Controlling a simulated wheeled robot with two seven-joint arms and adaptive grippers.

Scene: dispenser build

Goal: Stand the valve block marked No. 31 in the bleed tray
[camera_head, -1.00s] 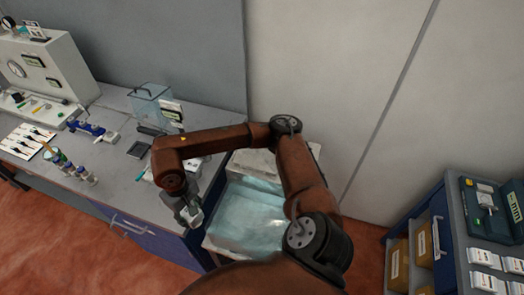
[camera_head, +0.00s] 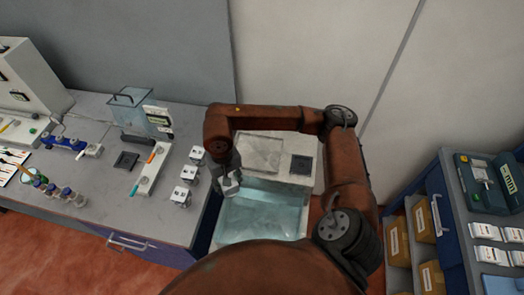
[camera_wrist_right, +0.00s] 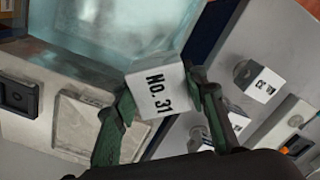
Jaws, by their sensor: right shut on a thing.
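My right gripper (camera_head: 229,188) is shut on the white valve block marked No. 31 (camera_wrist_right: 157,90), whose label faces the right wrist camera. The block (camera_head: 232,187) is held in the air near the left edge of a clear basin of bluish water (camera_head: 262,218). A pale ledge behind the basin carries a raised square panel (camera_head: 261,153) and a dark square pad (camera_head: 301,165); these also show in the right wrist view, the pad (camera_wrist_right: 17,95) at left. I cannot tell which part is called the bleed tray. My left gripper is not in view.
Several similar valve blocks (camera_head: 189,174) stand near the right edge of the grey bench (camera_head: 150,222). A clear box (camera_head: 140,110), a dark square plate (camera_head: 126,160) and a white strip (camera_head: 151,168) are farther left. A drawer cart (camera_head: 448,215) stands at right.

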